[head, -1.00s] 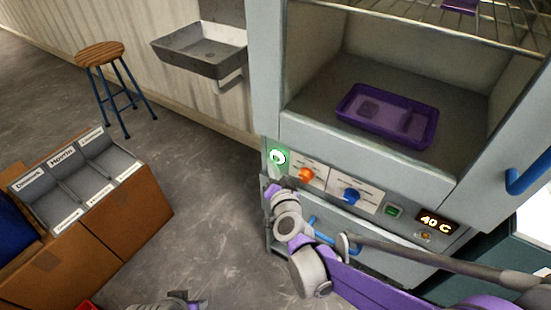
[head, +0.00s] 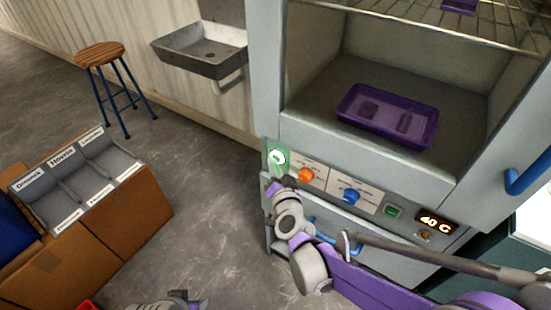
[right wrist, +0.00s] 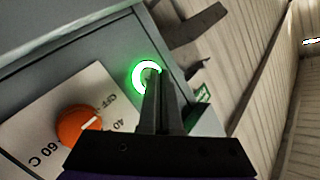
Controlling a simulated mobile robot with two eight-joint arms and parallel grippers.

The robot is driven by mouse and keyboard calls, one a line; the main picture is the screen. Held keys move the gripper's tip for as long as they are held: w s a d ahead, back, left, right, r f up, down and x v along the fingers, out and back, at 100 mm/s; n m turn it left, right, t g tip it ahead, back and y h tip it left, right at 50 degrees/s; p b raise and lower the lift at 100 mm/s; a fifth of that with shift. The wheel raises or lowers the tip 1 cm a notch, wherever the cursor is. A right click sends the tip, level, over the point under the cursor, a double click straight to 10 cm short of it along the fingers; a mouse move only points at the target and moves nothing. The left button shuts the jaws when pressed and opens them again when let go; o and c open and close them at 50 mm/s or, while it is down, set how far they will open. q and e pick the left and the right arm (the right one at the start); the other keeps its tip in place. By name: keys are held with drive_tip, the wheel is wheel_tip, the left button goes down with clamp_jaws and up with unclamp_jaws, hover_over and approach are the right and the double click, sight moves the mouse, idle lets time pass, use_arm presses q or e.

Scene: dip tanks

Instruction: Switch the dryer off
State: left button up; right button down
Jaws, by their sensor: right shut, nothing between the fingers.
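The dryer (head: 300,135) stands open at the right, with a lit 40 C display (head: 435,222). At the left end of its panel is a round button with a glowing green ring (head: 277,157); it also shows in the right wrist view (right wrist: 137,84). My right gripper (head: 281,174) is shut and empty, its fingertips at the button. In the right wrist view the fingertips (right wrist: 152,78) overlap the ring's lower right and part of its centre; I cannot tell whether they press it. Part of my left arm (head: 170,303) shows at the bottom edge; its fingers cannot be made out.
An orange knob (head: 306,174), a blue knob (head: 351,195) and a green switch (head: 393,211) sit right of the button. A purple tray (head: 428,128) lies inside the dryer. A sink (head: 200,60), a stool (head: 100,53) and a labelled sorter box (head: 50,205) stand left.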

drive_tip(key=shift+w+d, duration=0.1)
drive_tip(key=shift+w, duration=0.05)
idle(0.3)
drive_tip(key=shift+s+a, duration=0.3)
drive_tip(key=shift+s, duration=0.05)
drive_tip(key=s+a, duration=0.3)
drive_tip(key=s, duration=0.2)
drive_tip(key=shift+a+b, duration=0.25)
drive_tip(key=shift+b, duration=0.1)
idle(0.4)
